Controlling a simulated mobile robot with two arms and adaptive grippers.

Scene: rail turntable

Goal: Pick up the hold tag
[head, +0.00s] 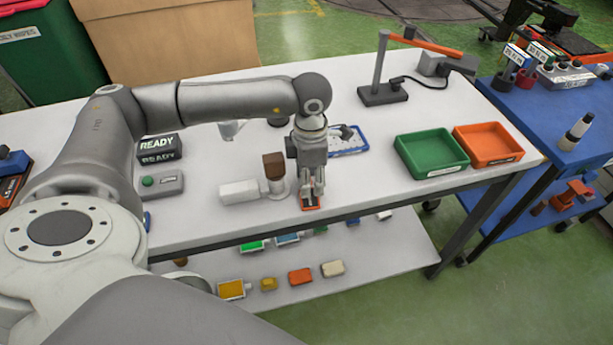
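A small orange tag (310,206), which looks like the hold tag, lies at the front edge of the white table (390,190). My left gripper (313,193) points straight down over it from behind. Its fingertips are at the tag and partly cover it. I cannot tell whether the fingers are closed on it or only stand around it. The tag appears to be at table height. My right gripper is not in view.
A white block (238,192) and a brown-topped holder (274,168) stand just left of the gripper. A blue-edged board (350,146) lies behind it. Green (432,153) and orange (488,145) trays are to the right. A READY sign (159,147) stands left. The table right of the tag is clear.

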